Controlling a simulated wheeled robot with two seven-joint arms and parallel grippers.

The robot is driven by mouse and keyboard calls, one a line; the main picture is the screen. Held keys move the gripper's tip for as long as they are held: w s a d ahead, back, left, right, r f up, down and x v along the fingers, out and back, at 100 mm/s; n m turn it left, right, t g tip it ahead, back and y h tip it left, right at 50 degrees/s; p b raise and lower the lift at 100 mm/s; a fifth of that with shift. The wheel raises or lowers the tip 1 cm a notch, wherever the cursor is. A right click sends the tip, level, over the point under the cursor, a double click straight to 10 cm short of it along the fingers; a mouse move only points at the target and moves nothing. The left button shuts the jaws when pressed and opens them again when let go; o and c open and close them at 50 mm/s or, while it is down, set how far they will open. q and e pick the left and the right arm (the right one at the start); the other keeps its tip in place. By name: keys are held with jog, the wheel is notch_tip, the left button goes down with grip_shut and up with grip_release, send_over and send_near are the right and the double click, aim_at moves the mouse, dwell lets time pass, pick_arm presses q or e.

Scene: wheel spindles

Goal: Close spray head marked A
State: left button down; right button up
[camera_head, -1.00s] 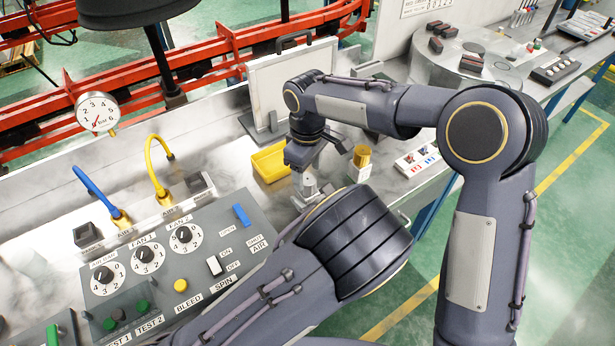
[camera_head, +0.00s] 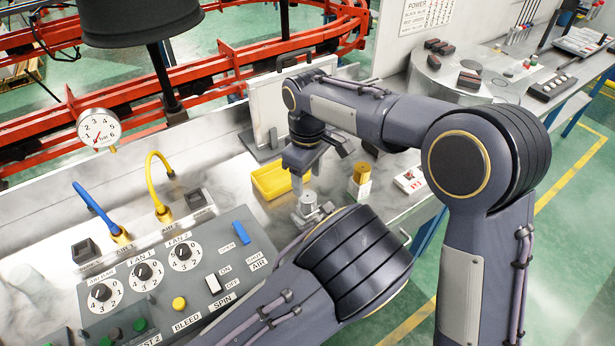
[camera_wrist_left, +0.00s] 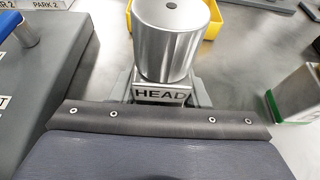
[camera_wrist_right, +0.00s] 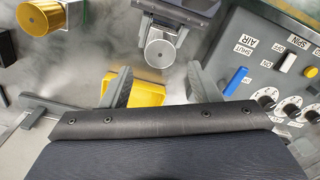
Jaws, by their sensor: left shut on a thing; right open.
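A bare metal cylinder (camera_wrist_left: 172,38) stands upright on a small block labelled HEAD (camera_wrist_left: 160,95) in the left wrist view. My left gripper (camera_wrist_left: 162,88) is shut on this block, a finger on each side. In the head view the cylinder (camera_head: 308,202) shows just beyond my left forearm, which hides most of that gripper. My right gripper (camera_head: 299,182) is open and empty above and behind the cylinder. In the right wrist view its fingers (camera_wrist_right: 160,88) are wide apart, with the cylinder (camera_wrist_right: 159,52) beyond them. I see no letter A on the cylinder.
A yellow tray (camera_head: 271,182) lies just left of my right gripper. A gold-capped container (camera_head: 361,178) stands to the right. The control panel (camera_head: 232,262) with knobs and a blue switch (camera_head: 241,231) lies to the left.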

aim_at(307, 196)
jog(key=shift+f, duration=4.05)
jog(key=c, duration=1)
jog(key=o, duration=1.2)
jog(key=shift+r, duration=0.15)
notch_tip(307, 196, up, 12)
jog(key=shift+f, duration=0.1)
pick_arm(q)
jog(key=c, duration=0.7)
grip_release()
